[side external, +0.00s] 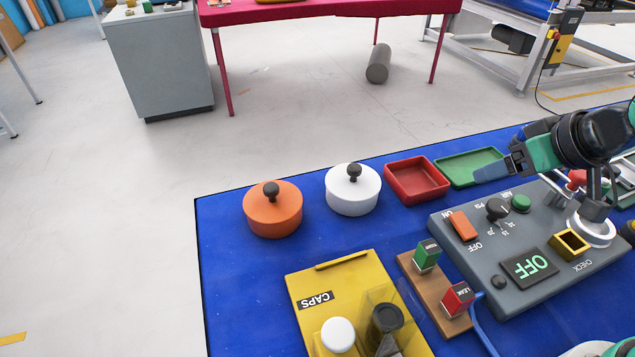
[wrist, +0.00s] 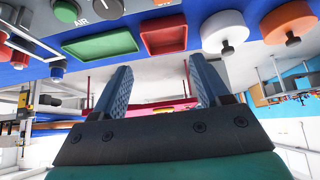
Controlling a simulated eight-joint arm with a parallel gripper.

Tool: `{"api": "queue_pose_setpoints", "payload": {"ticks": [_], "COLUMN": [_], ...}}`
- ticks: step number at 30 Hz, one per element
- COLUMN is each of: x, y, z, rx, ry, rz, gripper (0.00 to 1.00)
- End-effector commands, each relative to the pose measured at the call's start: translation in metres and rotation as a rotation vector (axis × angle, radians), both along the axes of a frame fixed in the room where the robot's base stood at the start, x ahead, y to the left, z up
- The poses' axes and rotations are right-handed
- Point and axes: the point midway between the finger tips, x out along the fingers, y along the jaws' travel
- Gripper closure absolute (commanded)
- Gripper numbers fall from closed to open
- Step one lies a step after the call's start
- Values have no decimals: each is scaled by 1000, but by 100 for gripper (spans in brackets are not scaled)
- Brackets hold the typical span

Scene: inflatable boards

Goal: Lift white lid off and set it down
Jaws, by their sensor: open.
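A round white pot with a white lid (side external: 353,183) and a black knob stands on the blue table, left of the red tray. It also shows at the top of the wrist view (wrist: 222,36), seen upside down. I cannot make out the seam between lid and pot. My gripper (side external: 482,174) is at the right, above the green tray and well apart from the white lid. In the wrist view its two blue fingers (wrist: 160,75) are spread with nothing between them.
An orange pot (side external: 272,212) stands left of the white one. A red tray (side external: 416,180) and a green tray (side external: 468,166) lie to the right. A grey control box (side external: 530,245) and a yellow CAPS box (side external: 345,290) are nearer. Blue table is bare at the left edge (side external: 235,270).

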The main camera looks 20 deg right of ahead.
Motion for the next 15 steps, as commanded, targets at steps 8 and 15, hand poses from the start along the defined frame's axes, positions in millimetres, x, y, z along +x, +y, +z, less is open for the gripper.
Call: {"api": "queue_pose_setpoints", "payload": {"ticks": [8, 15], "x": [8, 56], "y": [4, 30], "z": [7, 29], "rx": [-55, -321], "ry": [28, 169], "rz": [96, 631], "gripper": [31, 31]}}
